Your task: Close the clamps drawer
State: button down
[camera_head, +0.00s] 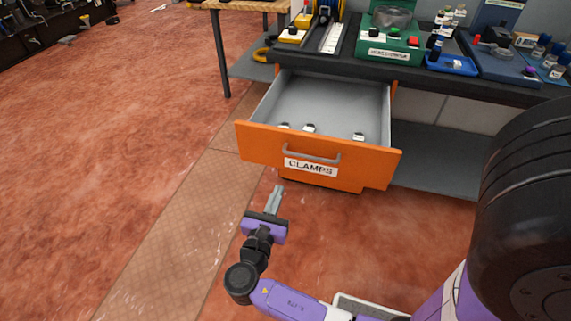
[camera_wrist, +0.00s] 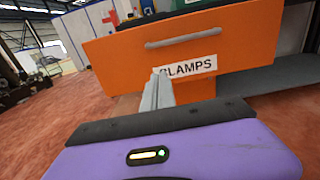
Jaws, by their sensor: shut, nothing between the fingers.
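The clamps drawer (camera_head: 245,143) is pulled well out from under the dark workbench. Its orange front has a grey bar handle (camera_head: 311,154) and a white label reading CLAMPS (camera_head: 311,167). A few small clamps (camera_head: 309,128) lie inside, near the front panel. My gripper (camera_head: 278,189) is shut and empty, in front of the drawer and below its handle, apart from the front as far as I can tell. In the wrist view the shut fingers (camera_wrist: 158,78) point at the orange front (camera_wrist: 120,60), overlapping the left end of the label.
The workbench (camera_head: 440,82) above carries a green device (camera_head: 390,40), a blue tray (camera_head: 451,64) and several small bottles. A wooden table (camera_head: 240,5) stands behind on the left. The red floor on the left is clear. A large black rounded object (camera_head: 525,200) fills the right side.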

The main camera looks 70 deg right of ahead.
send_near(291, 161)
jog(key=d+r, duration=0.1)
jog(key=d, duration=0.1)
jog(key=d+r, duration=0.1)
jog(key=d, duration=0.1)
jog(key=d+r+b, duration=0.1)
jog(key=d, duration=0.2)
jog(key=shift+s+r, duration=0.1)
